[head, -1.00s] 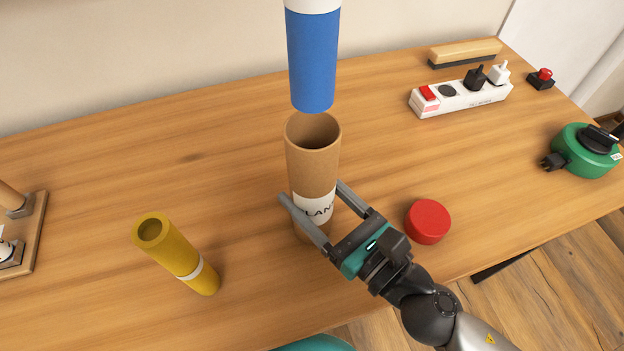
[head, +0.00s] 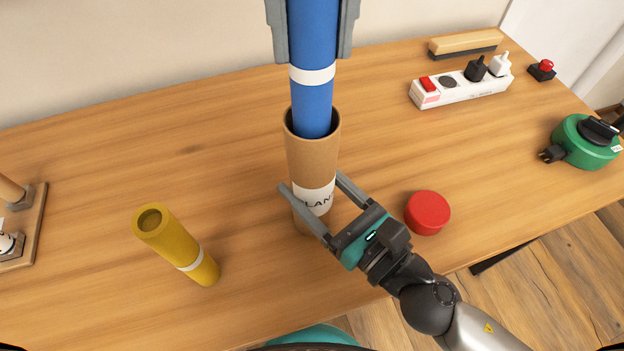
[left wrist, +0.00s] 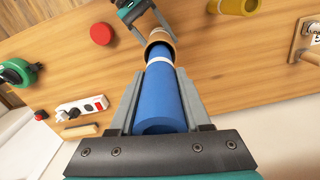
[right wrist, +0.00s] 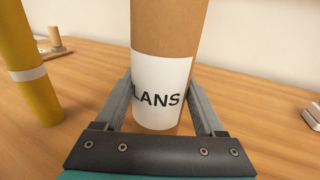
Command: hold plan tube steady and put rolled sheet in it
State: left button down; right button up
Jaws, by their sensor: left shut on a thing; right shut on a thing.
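The brown plan tube (head: 313,162), with a white "PLANS" label, stands upright on the table. My right gripper (head: 310,181) is shut around it at label height, and the right wrist view shows the tube (right wrist: 168,35) between the fingers. The rolled sheet (head: 312,112) is a blue roll with a white band. My left gripper (head: 313,60) is shut on it above the band and holds it upright. The roll's lower end lies within the tube's mouth; I cannot tell how deep. The left wrist view shows the roll (left wrist: 163,98) lined up with the tube (left wrist: 160,38).
A yellow roll (head: 175,245) stands to the left of the tube. A red cap (head: 427,212) lies to its right. A power strip (head: 460,90), a wooden-backed brush (head: 465,45), a red button (head: 542,70) and a green reel (head: 585,145) are farther right. A wooden rack (head: 28,230) is at far left.

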pick_arm(q)
jog(key=shift+f, duration=0.45)
jog(key=shift+c, duration=1.4)
grip_release()
notch_tip(320, 180, up, 12)
jog(key=shift+s+r, duration=0.1)
jog(key=shift+r, duration=0.1)
